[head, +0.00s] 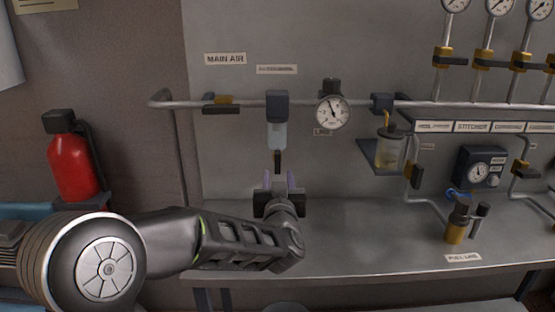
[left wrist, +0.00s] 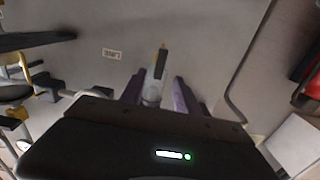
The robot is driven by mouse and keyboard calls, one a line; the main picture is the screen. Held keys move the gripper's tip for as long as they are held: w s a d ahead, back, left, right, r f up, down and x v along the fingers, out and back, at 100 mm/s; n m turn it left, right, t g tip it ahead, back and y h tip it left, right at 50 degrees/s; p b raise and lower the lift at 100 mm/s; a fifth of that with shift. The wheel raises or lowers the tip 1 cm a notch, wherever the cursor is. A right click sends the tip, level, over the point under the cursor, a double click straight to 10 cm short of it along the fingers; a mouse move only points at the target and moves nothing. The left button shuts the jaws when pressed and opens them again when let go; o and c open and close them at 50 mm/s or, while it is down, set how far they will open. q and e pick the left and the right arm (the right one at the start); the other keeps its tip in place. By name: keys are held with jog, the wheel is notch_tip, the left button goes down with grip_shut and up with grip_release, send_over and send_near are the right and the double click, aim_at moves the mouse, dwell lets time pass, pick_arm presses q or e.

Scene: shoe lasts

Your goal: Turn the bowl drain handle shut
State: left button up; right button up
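The clear filter bowl (head: 277,135) hangs under a dark regulator head (head: 278,103) on the wall pipe. Its small dark drain handle (head: 277,161) points down from the bowl's bottom. My left gripper (head: 279,181) is just below the handle in the head view, its two purple fingers apart. In the left wrist view the gripper (left wrist: 157,92) is open, with the pale bowl (left wrist: 152,91) seen between the fingers. The handle (left wrist: 160,61), with a yellow edge, shows beyond them. I cannot tell whether a finger touches it. My right gripper is not in view.
A pressure gauge (head: 332,111) is on the pipe to the right of the bowl. An oiler jar (head: 389,150) hangs farther right. A red extinguisher (head: 72,162) is at the left. The grey bench (head: 360,235) is clear below the bowl.

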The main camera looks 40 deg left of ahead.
aim_at(278, 163)
pick_arm(q)
jog(key=p+x, duration=0.1)
jog(key=x, duration=0.6)
jog(key=shift+w+a, duration=0.2)
jog(key=shift+r, duration=0.1)
jog(key=shift+c, duration=0.5)
grip_shut()
